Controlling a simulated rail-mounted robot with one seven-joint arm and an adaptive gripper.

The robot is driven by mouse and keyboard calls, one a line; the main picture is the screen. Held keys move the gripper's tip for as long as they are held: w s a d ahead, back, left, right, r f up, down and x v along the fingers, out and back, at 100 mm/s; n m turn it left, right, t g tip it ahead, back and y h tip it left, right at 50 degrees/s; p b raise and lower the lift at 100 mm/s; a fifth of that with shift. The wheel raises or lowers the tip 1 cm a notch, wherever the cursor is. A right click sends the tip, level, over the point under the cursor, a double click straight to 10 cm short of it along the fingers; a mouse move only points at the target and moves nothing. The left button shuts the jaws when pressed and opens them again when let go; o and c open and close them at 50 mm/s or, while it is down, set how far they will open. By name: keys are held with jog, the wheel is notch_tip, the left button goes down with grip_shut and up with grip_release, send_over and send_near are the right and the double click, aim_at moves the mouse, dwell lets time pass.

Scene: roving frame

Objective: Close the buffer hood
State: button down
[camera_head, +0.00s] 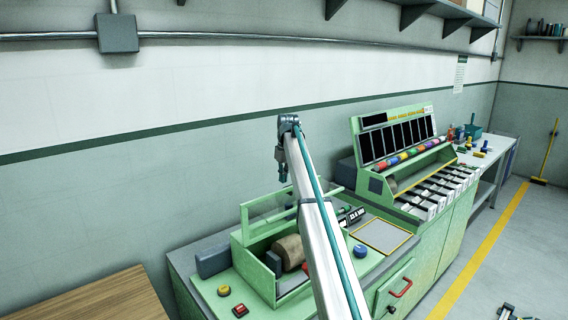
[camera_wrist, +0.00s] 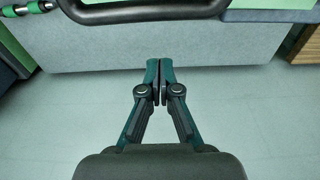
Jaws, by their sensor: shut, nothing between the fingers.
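The buffer (camera_head: 265,277) is a green open-topped housing on the bench at lower centre in the head view. A brown wheel (camera_head: 289,250) shows inside it. Its hood (camera_head: 262,208), a clear panel in a green frame, stands raised above the housing. My arm hides part of the hood and housing. My gripper (camera_head: 283,172) hangs fingers down above the hood in the head view; I cannot tell its exact distance from it. In the wrist view my gripper (camera_wrist: 161,85) is shut, fingertips together, with nothing held. A dark bar (camera_wrist: 150,13) crosses the top of that view; I cannot tell what it belongs to.
Red and yellow buttons (camera_head: 240,310) sit at the bench's front left. A blue knob (camera_head: 360,251) and a framed grey mat (camera_head: 382,235) lie right of the buffer. A sorting rack (camera_head: 395,140) stands farther right. A wooden table (camera_head: 95,298) is at lower left.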

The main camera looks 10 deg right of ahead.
jog(key=s+d+p, duration=0.2)
jog(key=s, duration=0.1)
jog(key=shift+s+f, duration=0.1)
jog(key=shift+f, duration=0.1)
jog(key=shift+s+a, duration=0.1)
dwell(0.3)
